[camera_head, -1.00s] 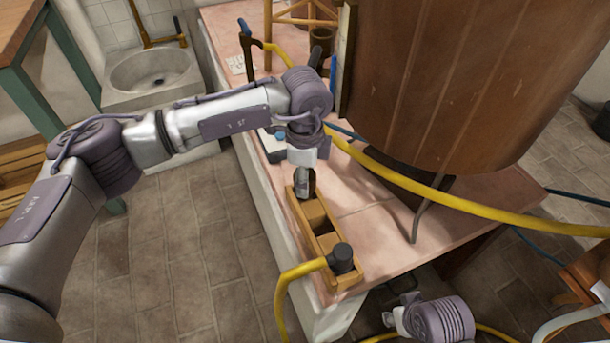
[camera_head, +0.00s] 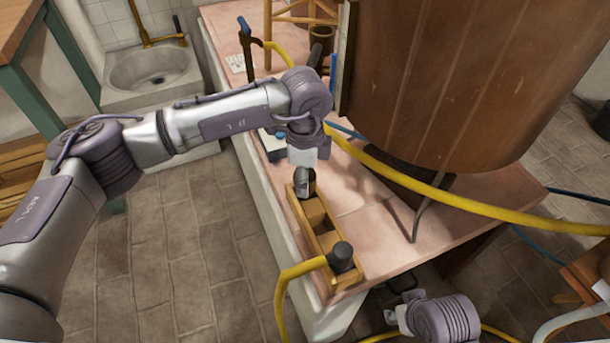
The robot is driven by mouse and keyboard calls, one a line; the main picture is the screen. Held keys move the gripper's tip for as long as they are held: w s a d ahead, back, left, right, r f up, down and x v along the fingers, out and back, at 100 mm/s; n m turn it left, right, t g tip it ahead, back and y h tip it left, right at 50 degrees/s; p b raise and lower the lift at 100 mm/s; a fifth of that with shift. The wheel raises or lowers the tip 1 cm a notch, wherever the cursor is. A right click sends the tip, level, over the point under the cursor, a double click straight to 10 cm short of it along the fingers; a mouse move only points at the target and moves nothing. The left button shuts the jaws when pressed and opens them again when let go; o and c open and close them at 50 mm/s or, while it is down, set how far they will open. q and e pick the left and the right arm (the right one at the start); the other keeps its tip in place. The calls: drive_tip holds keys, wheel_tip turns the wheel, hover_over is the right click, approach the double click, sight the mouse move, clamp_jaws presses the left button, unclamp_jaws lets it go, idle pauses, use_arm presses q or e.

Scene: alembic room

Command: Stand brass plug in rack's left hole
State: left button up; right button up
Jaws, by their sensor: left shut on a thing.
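The long wooden rack (camera_head: 325,266) lies along the near left edge of the pink tiled bench. My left gripper (camera_head: 304,184) points down at the rack's far end and is shut on the brass plug. The plug itself is hidden or too small to make out, and I cannot tell whether it is in a hole. A dark opening shows in the middle of the rack. A dark grey hose end (camera_head: 341,257) stands at the rack's near end. My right gripper (camera_head: 392,316) is low, off the bench's near side, too small to read.
A large wooden vat (camera_head: 450,80) stands right of the rack. A yellow hose (camera_head: 420,188) crosses in front of it, and another (camera_head: 284,300) bends from the rack's near end. Tiled floor is clear at left.

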use_arm(q)
drive_tip(key=shift+f, duration=0.3)
use_arm(e)
drive_tip(key=shift+s+r, duration=0.2)
drive_tip(key=shift+r, duration=0.5)
idle(0.8)
use_arm(q)
drive_tip(key=shift+f, duration=0.1)
use_arm(e)
drive_tip(key=shift+r, duration=0.2)
use_arm(q)
drive_tip(key=shift+f+b, duration=0.2)
drive_tip(key=shift+b, duration=0.2)
use_arm(e)
drive_tip(key=shift+s+r, duration=0.3)
drive_tip(key=shift+w+r, duration=0.1)
drive_tip(key=shift+r, duration=0.2)
use_arm(q)
drive_tip(key=shift+f, duration=0.1)
use_arm(e)
drive_tip(key=shift+d+f, duration=0.1)
idle(0.4)
drive_tip(key=shift+r, duration=0.3)
drive_tip(key=shift+s, duration=0.2)
use_arm(q)
drive_tip(key=shift+f, duration=0.25)
use_arm(e)
drive_tip(key=shift+f, duration=0.1)
